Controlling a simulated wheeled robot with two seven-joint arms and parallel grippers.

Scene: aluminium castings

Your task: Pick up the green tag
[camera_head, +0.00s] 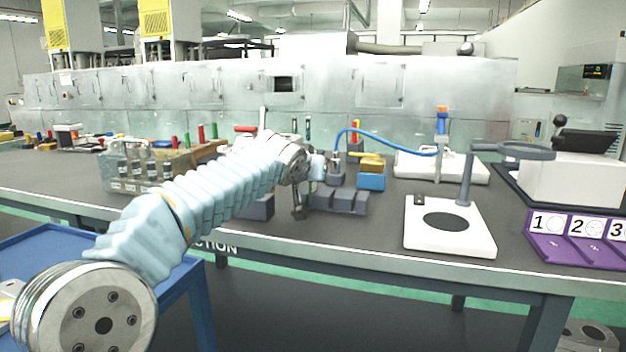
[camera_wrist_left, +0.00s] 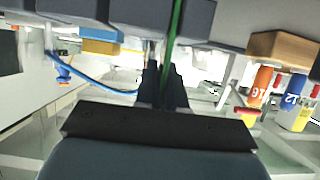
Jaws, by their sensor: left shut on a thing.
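The green tag (camera_wrist_left: 174,38) shows in the left wrist view as a thin green strip running down between the two dark fingers of my left gripper (camera_wrist_left: 163,88). The fingers are shut on its end. In the head view my left gripper (camera_head: 299,208) is over the table among grey blocks (camera_head: 340,200). The tag is too small there to make out clearly. I cannot tell whether the tag is clear of the grey blocks beside it. My right gripper is not in view.
A white stand with a magnifier (camera_head: 450,228) is to the right on the dark table. Purple numbered trays (camera_head: 575,238) are at the far right. A blue and yellow block (camera_head: 371,175) is behind the grey blocks. A rack with castings (camera_head: 140,168) is to the left.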

